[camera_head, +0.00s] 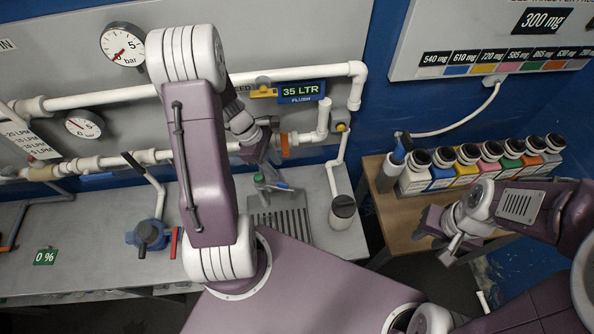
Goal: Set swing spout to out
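A thin white pipe (342,150) hangs from a fitting with a yellow part (341,127) on the wall pipework and bends down to the dark-topped white canister (343,213). It looks like the swing spout, but no label confirms this. My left gripper (262,160) is at the horizontal white pipe, left of an orange band (285,145) and well left of the spout. Its fingers are small and partly hidden, so I cannot tell whether they are open. My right gripper (447,236) is at the wooden table's front, away from the spout; its finger opening is unclear.
A slotted drain grille (282,224) lies in the grey counter (95,245) left of the canister. A blue-based valve (148,235) stands farther left. A row of coloured bottles (440,175) stands on the wooden table (385,205). Gauges and pipes cover the back wall.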

